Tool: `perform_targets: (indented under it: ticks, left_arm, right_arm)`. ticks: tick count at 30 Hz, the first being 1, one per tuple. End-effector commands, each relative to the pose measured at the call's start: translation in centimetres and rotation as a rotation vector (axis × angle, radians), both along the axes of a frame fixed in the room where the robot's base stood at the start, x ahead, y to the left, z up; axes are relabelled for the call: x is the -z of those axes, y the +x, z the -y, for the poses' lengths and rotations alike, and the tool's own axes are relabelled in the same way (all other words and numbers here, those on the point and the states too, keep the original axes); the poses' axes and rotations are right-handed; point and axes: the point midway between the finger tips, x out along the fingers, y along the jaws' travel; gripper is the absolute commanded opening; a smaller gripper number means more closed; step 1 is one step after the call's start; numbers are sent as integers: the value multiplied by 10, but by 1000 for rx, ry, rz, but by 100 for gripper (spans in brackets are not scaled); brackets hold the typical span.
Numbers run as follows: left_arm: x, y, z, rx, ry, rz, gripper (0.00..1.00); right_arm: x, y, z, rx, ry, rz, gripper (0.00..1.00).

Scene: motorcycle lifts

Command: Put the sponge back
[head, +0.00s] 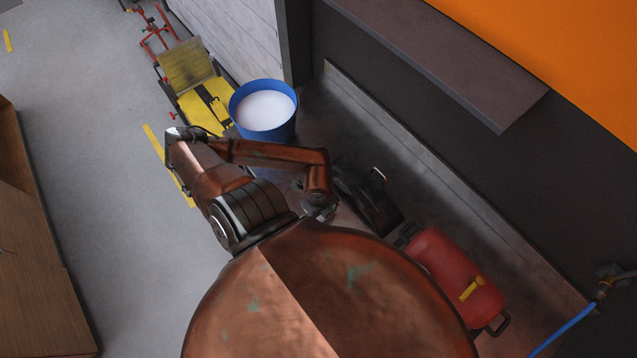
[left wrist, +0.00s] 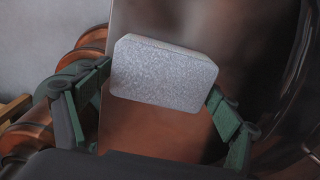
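The sponge (left wrist: 163,73) is a pale grey, speckled block with cut corners in the left wrist view. My left gripper (left wrist: 160,90) has its green fingers against the sponge's two short sides and holds it in front of my copper-coloured body. In the head view my left arm is folded back, and the left gripper (head: 320,210) shows only as a small part at the edge of my body. I cannot make out the sponge there. My right gripper is in neither view.
A blue bucket (head: 265,136) with white contents stands by the wall beyond my left arm. A yellow lift (head: 203,105) is behind it. A red tank (head: 452,272) lies at right near a blue hose (head: 566,332). A wooden cabinet (head: 35,270) stands left; floor between is clear.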

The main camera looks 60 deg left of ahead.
Motion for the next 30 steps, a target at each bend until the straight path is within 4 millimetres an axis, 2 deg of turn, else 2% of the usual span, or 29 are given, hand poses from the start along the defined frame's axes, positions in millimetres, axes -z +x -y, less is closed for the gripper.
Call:
perform_targets:
  ticks: [10,14,17,24,30]
  left_arm:
    - [0,0,0,0,0,0,92]
    - [-7,0,0,0,0,1,92]
    - [-19,1,-1,1,1,3,92]
    - [-70,1,-1,2,1,4,92]
    - [-105,1,-1,1,1,2,92]
  right_arm:
    - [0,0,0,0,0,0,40]
    - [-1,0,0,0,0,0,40]
    - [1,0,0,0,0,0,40]
    - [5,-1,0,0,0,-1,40]
    - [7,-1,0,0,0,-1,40]
